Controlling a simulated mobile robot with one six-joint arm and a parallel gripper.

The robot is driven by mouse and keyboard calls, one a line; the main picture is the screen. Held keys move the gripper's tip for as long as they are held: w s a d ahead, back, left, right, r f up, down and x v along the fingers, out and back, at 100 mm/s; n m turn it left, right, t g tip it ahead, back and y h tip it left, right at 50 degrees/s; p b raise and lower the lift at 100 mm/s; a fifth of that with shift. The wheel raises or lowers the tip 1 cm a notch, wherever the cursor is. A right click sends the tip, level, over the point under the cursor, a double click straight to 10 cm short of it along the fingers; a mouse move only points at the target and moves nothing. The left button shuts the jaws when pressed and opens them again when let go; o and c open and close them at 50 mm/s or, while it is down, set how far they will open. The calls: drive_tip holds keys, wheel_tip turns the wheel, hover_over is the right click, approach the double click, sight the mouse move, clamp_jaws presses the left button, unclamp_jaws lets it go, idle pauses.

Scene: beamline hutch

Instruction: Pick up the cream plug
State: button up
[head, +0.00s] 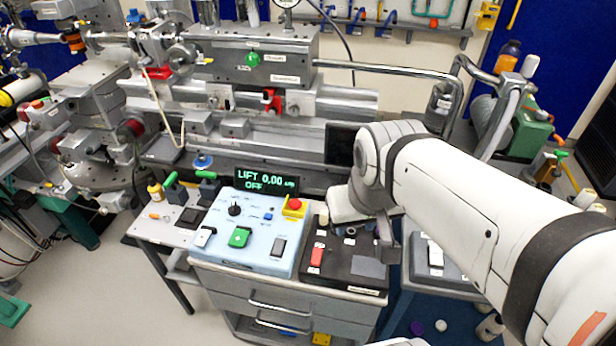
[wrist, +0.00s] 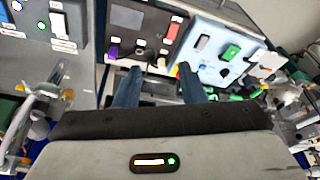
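A small cream plug (head: 323,219) stands near the back left corner of the black panel (head: 330,283). In the wrist view what looks like the same cream plug (wrist: 162,62) shows beyond and between my fingers. Another small pale piece (head: 349,240) is to its right on the panel; I cannot tell whether it is a plug too. My gripper (head: 387,248) is above the right part of the black panel and hides some of it. In the wrist view my gripper (wrist: 158,88) has its two dark fingers wide apart, with nothing held between them.
The black panel carries a red switch (head: 317,257), and a purple piece (wrist: 112,52) shows in the wrist view. A light-blue control panel (head: 264,262) with a green switch (head: 240,237) stands to the left. A dark display (head: 266,182) is behind it. Beamline equipment fills the back.

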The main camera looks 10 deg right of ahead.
drive_tip(key=shift+o, duration=0.2)
drive_tip(key=shift+s, duration=0.1)
drive_tip(key=shift+o, duration=1.2)
drive_tip(key=w+f+m+g, duration=0.1)
drive_tip(key=w+f+m, duration=0.3)
drive_tip(key=w, duration=0.8)
drive_tip(key=shift+w+d+f+g+b, duration=0.3)
drive_tip(key=shift+w+d+f+b, duration=0.05)
drive_tip(key=m+g, duration=0.2)
drive_tip(key=m, duration=0.3)
hover_over(324, 212)
wheel_tip(324, 212, down, 14)
drive_tip(key=shift+w+a+r, duration=0.1)
drive_tip(key=shift+a+r, duration=0.05)
drive_tip(key=shift+r, duration=0.05)
drive_tip(key=shift+w+f, duration=0.1)
drive_tip(key=shift+f, duration=0.2)
drive_tip(key=f, duration=0.3)
drive_tip(key=f+p, duration=0.1)
drive_tip(key=f, duration=0.3)
drive_tip(key=shift+s+f+p, duration=0.2)
drive_tip(key=shift+f+p, duration=0.1)
